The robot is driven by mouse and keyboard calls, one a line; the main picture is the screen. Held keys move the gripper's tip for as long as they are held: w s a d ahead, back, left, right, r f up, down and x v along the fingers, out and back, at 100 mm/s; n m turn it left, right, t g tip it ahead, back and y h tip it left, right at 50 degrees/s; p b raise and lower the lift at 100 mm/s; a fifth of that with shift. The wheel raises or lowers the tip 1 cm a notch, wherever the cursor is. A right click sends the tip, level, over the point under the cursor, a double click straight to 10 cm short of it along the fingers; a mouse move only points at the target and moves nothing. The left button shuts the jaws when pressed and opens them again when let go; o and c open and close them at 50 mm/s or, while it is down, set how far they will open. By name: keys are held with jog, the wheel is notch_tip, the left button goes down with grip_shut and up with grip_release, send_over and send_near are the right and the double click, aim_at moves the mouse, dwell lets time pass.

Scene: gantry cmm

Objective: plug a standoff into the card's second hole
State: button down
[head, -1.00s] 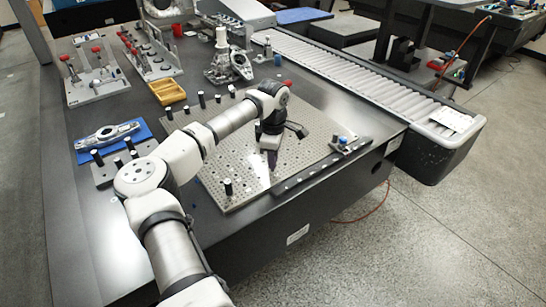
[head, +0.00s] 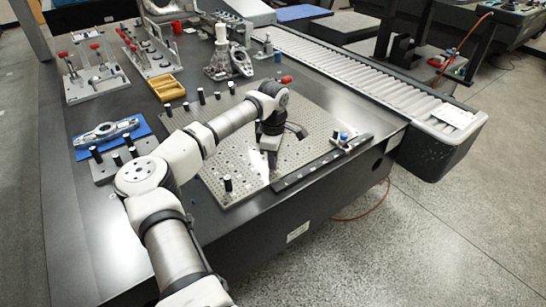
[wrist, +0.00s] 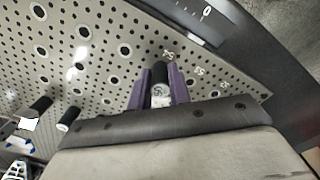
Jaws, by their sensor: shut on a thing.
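My gripper (head: 271,158) is low over the right front part of the perforated metal plate (head: 240,145). In the wrist view its purple fingers (wrist: 160,90) are shut on a standoff (wrist: 160,92), a black cylinder with a pale end face. The fingers hide its lower end, so I cannot tell whether it is in a hole or above one. Small marks are printed on the plate (wrist: 120,50) beside the fingers. A white sheet with dark marks, perhaps the card (head: 453,117), lies on the right end of the conveyor; its writing is too small to read.
Another standoff (head: 227,183) stands at the plate's front left, and several line its back edge. A dark bar (head: 305,172) runs along the right front edge. A small fixture with a blue knob (head: 343,138) stands at the right corner. A standoff rack (head: 103,174) is at left.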

jog(key=c, duration=1.2)
grip_release()
notch_tip(320, 180, up, 14)
jog(key=b, duration=0.1)
